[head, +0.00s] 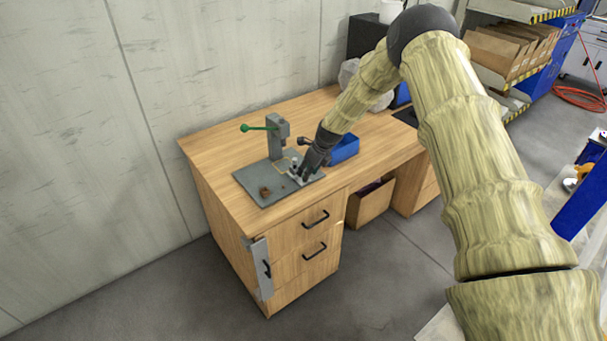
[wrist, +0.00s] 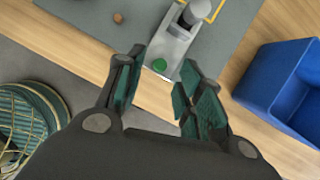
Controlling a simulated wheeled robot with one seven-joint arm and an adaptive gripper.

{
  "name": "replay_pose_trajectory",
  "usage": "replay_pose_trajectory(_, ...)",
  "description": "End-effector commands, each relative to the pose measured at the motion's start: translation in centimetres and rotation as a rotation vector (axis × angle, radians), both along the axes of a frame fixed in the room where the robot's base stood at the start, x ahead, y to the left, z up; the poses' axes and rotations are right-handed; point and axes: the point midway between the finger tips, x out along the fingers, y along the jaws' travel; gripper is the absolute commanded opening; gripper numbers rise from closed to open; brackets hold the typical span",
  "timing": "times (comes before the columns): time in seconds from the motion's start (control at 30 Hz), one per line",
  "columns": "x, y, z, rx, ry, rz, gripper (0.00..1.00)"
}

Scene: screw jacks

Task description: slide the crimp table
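A grey press (head: 279,138) with a green-knobbed lever stands on a grey base plate (head: 262,198) on the wooden desk. A light grey metal slide, which looks like the crimp table (wrist: 171,50), lies on the plate; it has a green round mark near its end and a dark knob farther up. My gripper (head: 307,174) is over the plate's right side, pointing down. In the wrist view my gripper (wrist: 157,80) is open, with green-padded fingers on either side of the slide's near end. I cannot tell whether they touch it. In the head view the gripper partly hides the slide.
A blue bin (head: 344,150) stands right beside the gripper, and also shows in the wrist view (wrist: 268,85). A small brown piece (head: 264,190) sits on the plate's front left. A wall (head: 120,120) rises behind the desk. The desk's left end (head: 210,160) is clear.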

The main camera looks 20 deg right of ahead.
Motion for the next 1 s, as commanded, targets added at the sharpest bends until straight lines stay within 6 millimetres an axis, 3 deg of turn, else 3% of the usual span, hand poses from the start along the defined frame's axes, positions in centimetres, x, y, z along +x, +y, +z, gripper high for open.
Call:
replay_pose_trajectory(0.33,0.9,0.9,-2.5,0.000,0.000,0.004,0.37)
replay_pose_trajectory(0.73,1.1,1.0,-3.0,0.000,0.000,0.003,0.37)
replay_pose_trajectory(0.77,1.1,1.0,-3.0,0.000,0.000,0.003,0.35)
replay_pose_trajectory(0.93,1.1,1.0,-3.0,0.000,0.000,0.003,0.04)
replay_pose_trajectory(1.0,1.1,1.0,-3.0,0.000,0.000,0.003,0.00)
